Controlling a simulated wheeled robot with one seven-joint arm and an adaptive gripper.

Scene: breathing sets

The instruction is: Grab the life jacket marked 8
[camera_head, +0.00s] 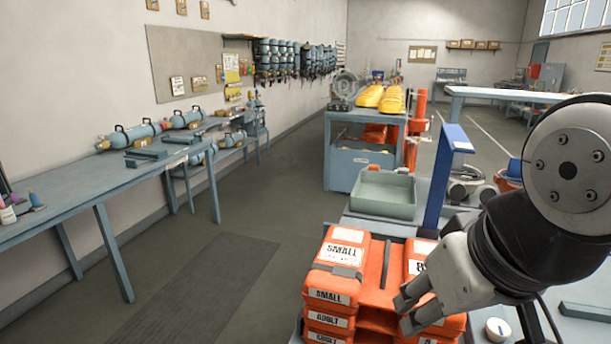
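Orange life jackets (337,257) lie in a stack at the lower middle of the view. White labels on the left part read "SMALL" and, lower down, "ADULT". The right part of the top jacket (421,247) carries a white label that starts with what looks like an 8; my gripper and arm hide the rest. My gripper (407,312) reaches in from the right, over the front of the right part. Its two fingers are apart, with nothing clearly held between them. Whether they touch the jacket cannot be told.
A grey-green open tray (383,193) stands behind the stack, with a blue upright post (440,180) beside it. A small round white-topped item (497,329) lies at the lower right. A long workbench (110,190) runs along the left wall; the floor between is clear.

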